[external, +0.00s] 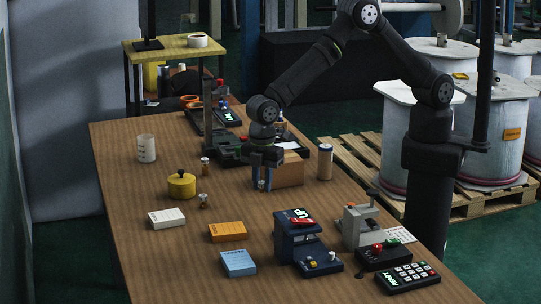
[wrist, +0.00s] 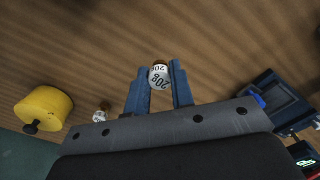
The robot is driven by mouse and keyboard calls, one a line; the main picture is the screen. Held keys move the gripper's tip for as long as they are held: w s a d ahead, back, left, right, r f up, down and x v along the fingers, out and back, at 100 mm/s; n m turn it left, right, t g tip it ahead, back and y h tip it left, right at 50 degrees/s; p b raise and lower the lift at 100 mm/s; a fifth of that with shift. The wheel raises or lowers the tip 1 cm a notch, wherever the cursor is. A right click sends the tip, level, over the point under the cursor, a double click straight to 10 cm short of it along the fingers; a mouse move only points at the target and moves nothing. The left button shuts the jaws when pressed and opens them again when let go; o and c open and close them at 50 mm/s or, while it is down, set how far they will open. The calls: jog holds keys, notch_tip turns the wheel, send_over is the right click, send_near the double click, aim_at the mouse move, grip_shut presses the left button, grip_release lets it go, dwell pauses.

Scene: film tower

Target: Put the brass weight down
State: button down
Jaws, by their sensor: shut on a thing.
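My gripper (external: 262,177) points down over the middle of the wooden table. In the wrist view its two blue-grey fingers (wrist: 159,88) are shut on a small weight marked 20g, the brass weight (wrist: 159,76). The weight shows a pale labelled face between the fingertips. In the external view it is a small shape (external: 261,185) under the fingers, low over the table. I cannot tell whether it touches the wood. Two similar small weights stand apart to the left, one farther back (external: 205,164) and one nearer (external: 203,201).
A yellow knobbed cylinder (external: 182,187) stands left of my gripper. A cardboard box (external: 289,172) is close behind and right, with a capped cylinder (external: 325,162) beyond. White (external: 167,218), orange (external: 228,232) and blue (external: 238,263) boxes lie in front, beside a dark blue device (external: 301,246).

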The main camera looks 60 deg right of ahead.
aim_at(262, 187)
jog(key=shift+f, duration=1.95)
jog(key=shift+f, duration=0.15)
jog(key=c, duration=1.3)
grip_release()
jog(key=shift+o, duration=0.2)
notch_tip(262, 187, up, 12)
jog(key=shift+s+r, duration=0.1)
jog(key=shift+r, duration=0.05)
